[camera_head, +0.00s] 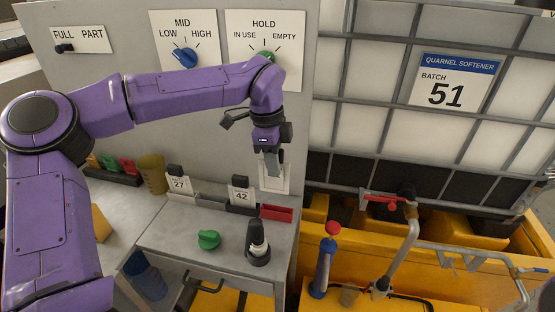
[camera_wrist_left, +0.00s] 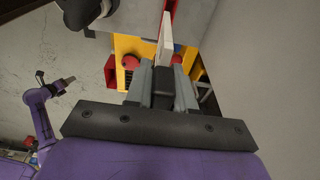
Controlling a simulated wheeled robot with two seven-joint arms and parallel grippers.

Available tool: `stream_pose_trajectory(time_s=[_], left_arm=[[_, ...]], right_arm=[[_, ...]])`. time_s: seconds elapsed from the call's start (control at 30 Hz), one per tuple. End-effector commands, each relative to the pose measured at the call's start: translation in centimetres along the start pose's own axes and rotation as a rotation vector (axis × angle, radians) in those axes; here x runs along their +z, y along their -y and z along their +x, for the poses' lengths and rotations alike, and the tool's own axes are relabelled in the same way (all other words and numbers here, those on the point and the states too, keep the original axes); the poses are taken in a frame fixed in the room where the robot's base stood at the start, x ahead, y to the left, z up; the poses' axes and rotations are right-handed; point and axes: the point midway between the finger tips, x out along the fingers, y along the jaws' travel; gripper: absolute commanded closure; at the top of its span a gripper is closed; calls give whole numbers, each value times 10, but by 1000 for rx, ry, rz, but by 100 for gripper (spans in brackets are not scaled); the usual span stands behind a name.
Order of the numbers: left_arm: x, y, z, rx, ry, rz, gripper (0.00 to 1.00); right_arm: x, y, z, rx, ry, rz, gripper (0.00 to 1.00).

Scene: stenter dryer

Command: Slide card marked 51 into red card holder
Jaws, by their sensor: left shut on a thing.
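My left gripper (camera_head: 272,162) points down over the grey bench and is shut on a white card. The card (camera_wrist_left: 166,32) shows nearly edge-on beyond the fingers (camera_wrist_left: 163,75) in the left wrist view; I cannot read its marking. The red card holder (camera_head: 277,213) sits on the bench at the right end of the holder row, just below the gripper. A red strip (camera_wrist_left: 171,7) shows beside the card in the wrist view. I cannot tell whether the card's lower edge touches the holder. A purple arm's grey end (camera_wrist_left: 68,80), likely my right gripper, is small at the left.
Cards 27 (camera_head: 180,185) and 42 (camera_head: 241,196) stand in holders left of the red one. A green knob (camera_head: 209,239) and a black-based stamp (camera_head: 258,245) sit in front. The white tank's label (camera_head: 446,94) reads batch 51. The upright panel is close behind.

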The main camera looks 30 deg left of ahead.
Motion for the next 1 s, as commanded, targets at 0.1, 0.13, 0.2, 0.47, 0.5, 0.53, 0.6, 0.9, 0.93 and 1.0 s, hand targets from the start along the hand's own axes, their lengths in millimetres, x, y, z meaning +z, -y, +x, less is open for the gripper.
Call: stream_pose_trajectory(time_s=[0.1,0.13,0.2,0.47,0.5,0.53,0.6,0.9,0.93,1.0], left_arm=[[-1,4,4,4,-2,-1,100],[-1,5,5,4,-3,0,100],[-1,6,10,6,-4,1,100],[2,6,40,6,-5,1,100],[3,6,45,6,-5,2,100],[3,6,49,6,-5,2,100],[4,6,56,6,-5,2,100],[5,6,61,6,-5,2,100],[5,6,61,6,-5,2,100],[5,6,61,6,-5,2,100]], right_arm=[[2,0,4,0,0,0,57],[2,1,6,0,-1,0,57],[4,1,11,-1,-1,0,57],[15,4,38,-1,-2,1,57],[16,4,42,-1,-1,1,57],[18,4,45,-1,-1,1,57],[20,5,50,-1,-1,0,57],[22,5,55,-1,-1,1,57],[22,5,55,-1,-1,1,57],[22,5,55,-1,-1,1,57]])
